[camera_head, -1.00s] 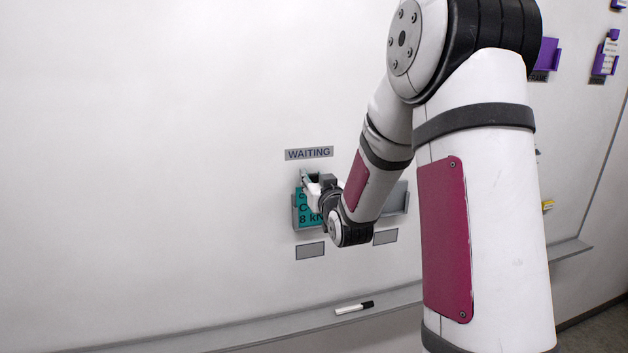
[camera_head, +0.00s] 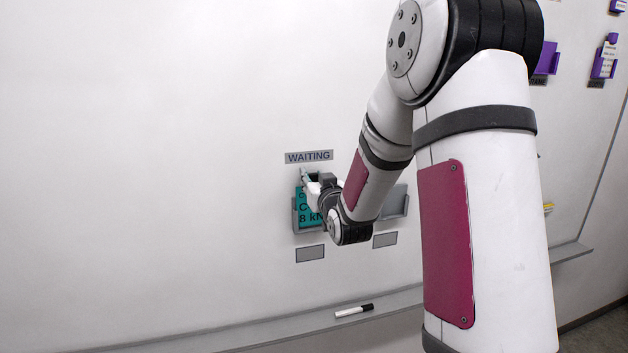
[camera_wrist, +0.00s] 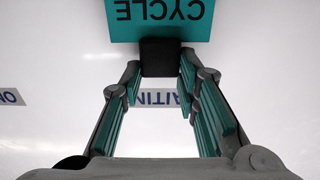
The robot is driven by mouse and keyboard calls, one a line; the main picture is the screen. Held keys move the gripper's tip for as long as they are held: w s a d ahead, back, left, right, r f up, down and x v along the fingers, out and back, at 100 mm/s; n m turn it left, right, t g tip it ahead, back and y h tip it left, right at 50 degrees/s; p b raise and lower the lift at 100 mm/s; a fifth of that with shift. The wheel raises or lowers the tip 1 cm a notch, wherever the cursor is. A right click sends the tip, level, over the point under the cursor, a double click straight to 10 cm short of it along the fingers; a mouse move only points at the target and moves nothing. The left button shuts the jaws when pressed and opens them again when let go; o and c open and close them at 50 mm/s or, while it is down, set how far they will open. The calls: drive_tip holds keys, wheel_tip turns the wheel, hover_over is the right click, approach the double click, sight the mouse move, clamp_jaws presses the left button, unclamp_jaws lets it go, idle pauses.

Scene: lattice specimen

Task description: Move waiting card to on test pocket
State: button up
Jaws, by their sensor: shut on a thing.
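The waiting card (camera_head: 307,219) is teal with dark print and stands in a grey pocket (camera_head: 295,214) below the WAITING label (camera_head: 309,156). My gripper (camera_head: 315,185) is at the card's upper part and covers some of it. I cannot make out which holder is the test pocket; my arm hides part of the board.
A second grey pocket (camera_head: 395,202) is just right of the card, partly behind my arm. Purple holders (camera_head: 603,65) are at the upper right. A marker (camera_head: 354,310) lies on the ledge (camera_head: 270,329) below. The board at left is bare.

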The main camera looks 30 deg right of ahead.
sight(310, 137)
drive_tip(key=shift+r, duration=0.1)
drive_tip(key=shift+r+p, duration=1.6)
drive_tip(key=shift+r, duration=3.15)
